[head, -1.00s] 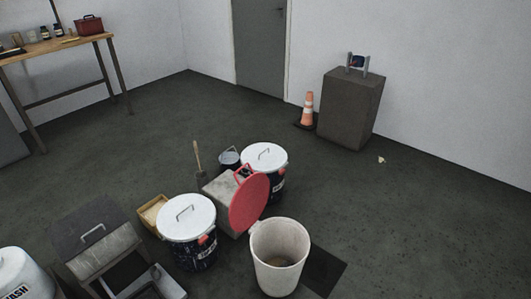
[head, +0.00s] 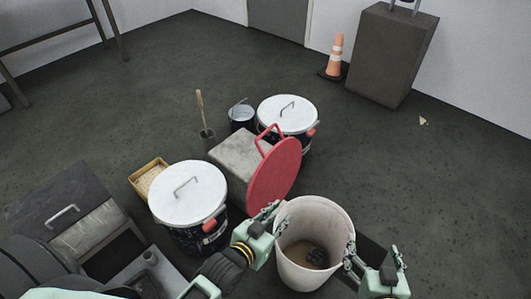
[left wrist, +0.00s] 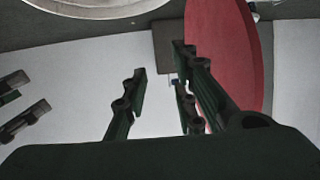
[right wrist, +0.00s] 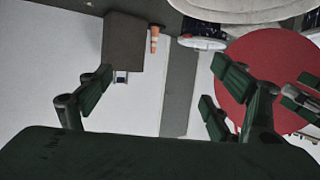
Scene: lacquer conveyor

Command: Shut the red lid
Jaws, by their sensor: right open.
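The red lid (head: 275,172) stands steeply upright at the left rim of an open off-white bin (head: 332,214), its red handle facing away from the bin. Dark material lies inside the bin. My left gripper (head: 272,214) is open, just below the lid's lower edge at the bin's left side; whether it touches the lid is not clear. The lid also fills the right of the left wrist view (left wrist: 225,50). My right gripper (head: 372,256) is open and empty, at the bin's right side. The lid shows beyond its fingers in the right wrist view (right wrist: 262,65).
Two dark buckets with white lids stand left (head: 187,193) and behind (head: 288,115). A grey block (head: 234,158) stands behind the lid. A small box (head: 149,178) and a grey hinged-lid container (head: 62,205) lie left. Floor at the right is clear.

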